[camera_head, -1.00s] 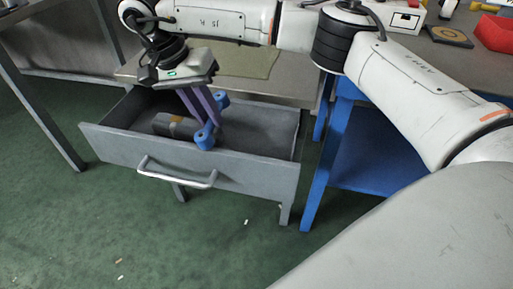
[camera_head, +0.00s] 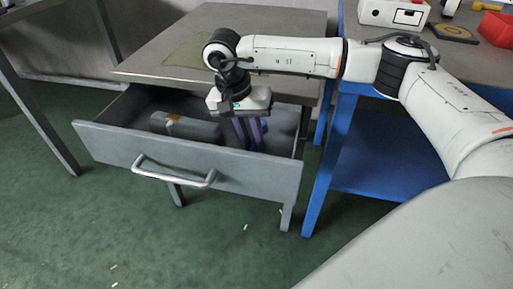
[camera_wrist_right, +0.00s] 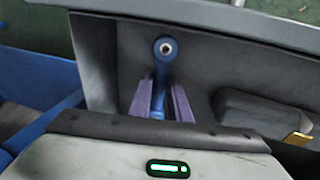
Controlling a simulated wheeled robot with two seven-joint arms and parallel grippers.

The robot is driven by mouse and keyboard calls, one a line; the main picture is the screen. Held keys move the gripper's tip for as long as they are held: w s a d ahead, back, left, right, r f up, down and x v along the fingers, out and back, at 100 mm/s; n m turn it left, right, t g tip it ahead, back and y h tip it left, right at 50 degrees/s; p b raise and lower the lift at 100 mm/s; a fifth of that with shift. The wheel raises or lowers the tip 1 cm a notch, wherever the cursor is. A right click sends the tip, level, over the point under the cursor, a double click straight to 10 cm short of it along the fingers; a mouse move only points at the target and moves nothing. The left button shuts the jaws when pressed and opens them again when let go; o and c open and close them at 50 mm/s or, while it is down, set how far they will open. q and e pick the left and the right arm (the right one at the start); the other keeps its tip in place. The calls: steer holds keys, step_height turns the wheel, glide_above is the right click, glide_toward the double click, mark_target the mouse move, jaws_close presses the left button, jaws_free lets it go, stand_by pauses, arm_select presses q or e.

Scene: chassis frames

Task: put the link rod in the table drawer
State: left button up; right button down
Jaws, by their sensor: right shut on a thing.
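The table drawer (camera_head: 110,143) is pulled open below a grey table, its front panel and bar handle facing me. My right gripper (camera_head: 247,142) points down into the right part of the drawer, its purple fingers partly hidden by the front panel. In the right wrist view the gripper (camera_wrist_right: 158,98) is shut on the blue link rod (camera_wrist_right: 165,49). The rod's ringed end shows ahead of the fingers, over the drawer's dark floor near the front wall. I cannot tell whether the rod touches the floor. My left gripper is not in view.
A dark block with a yellow mark (camera_head: 185,127) lies in the drawer left of the gripper; it also shows in the wrist view (camera_wrist_right: 262,114). A blue-framed workbench (camera_head: 330,150) stands at the right, with a red bin (camera_head: 497,29) and a white box (camera_head: 394,13) on top.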

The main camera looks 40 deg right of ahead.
steer(key=shift+s+d+r+t+y+b, duration=0.15)
steer(key=shift+d+t+y+b, duration=0.4)
steer(key=shift+y, duration=0.55)
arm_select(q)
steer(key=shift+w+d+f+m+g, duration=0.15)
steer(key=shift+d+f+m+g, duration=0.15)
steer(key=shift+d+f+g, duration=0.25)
arm_select(e)
steer(key=shift+a+f, duration=0.1)
steer(key=shift+f, duration=1.15)
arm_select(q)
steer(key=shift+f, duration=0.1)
arm_select(e)
steer(key=shift+f, duration=0.1)
steer(key=c, duration=1.7)
jaws_free()
steer(key=shift+o, duration=0.2)
